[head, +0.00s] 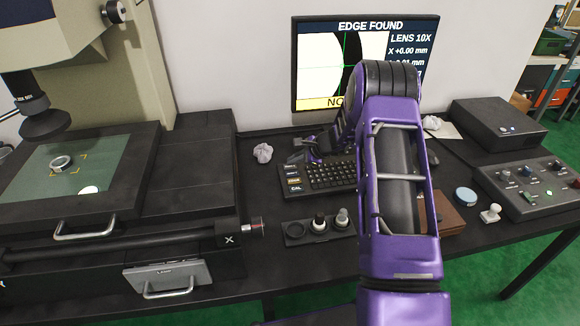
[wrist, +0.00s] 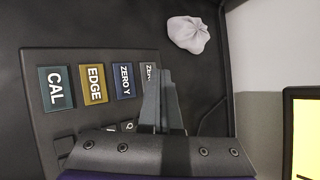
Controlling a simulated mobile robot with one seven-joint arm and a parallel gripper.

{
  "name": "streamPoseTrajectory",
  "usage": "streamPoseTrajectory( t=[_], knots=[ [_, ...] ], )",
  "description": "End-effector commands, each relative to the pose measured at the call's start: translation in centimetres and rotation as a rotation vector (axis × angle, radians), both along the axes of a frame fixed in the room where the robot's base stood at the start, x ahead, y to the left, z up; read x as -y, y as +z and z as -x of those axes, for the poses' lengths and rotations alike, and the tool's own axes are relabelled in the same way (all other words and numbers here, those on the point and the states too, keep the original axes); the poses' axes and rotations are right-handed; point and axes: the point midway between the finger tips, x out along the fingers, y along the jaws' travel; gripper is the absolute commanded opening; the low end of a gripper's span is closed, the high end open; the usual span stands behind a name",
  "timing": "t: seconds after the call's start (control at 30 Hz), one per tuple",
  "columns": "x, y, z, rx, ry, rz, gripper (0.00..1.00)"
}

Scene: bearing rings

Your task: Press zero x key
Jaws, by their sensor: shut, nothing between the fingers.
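The keyboard (head: 330,177) lies on the black bench below the monitor. In the wrist view its left-hand column holds the CAL key (wrist: 56,89), the EDGE key (wrist: 93,84), the ZERO Y key (wrist: 123,81) and a dark key reading "ZER" (wrist: 149,70), its remaining label hidden by my fingers. My gripper (wrist: 162,75) is shut and empty, its fingertips over or beside that last key; I cannot tell if they touch it. In the head view my gripper (head: 305,146) is at the keyboard's far left corner. The monitor (head: 325,60) reads EDGE FOUND, LENS 10X, X +0.00 mm.
A holder with lenses (head: 318,226) stands in front. The microscope stage (head: 140,215) is at left, a control box (head: 530,190) at right. My arm hides the keyboard's right part.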

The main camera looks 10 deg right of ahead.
Motion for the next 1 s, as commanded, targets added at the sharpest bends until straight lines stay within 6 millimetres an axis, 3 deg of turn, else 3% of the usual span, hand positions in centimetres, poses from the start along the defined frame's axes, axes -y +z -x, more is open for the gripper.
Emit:
streamPoseTrajectory(
  t=[0.53,1.0],
  knots=[
    [0.0,1.2,0.0,0.002,-0.001,-0.001,0.00],
    [0.0,5.7,0.0,0.002,0.000,0.000,0.00]
  ],
)
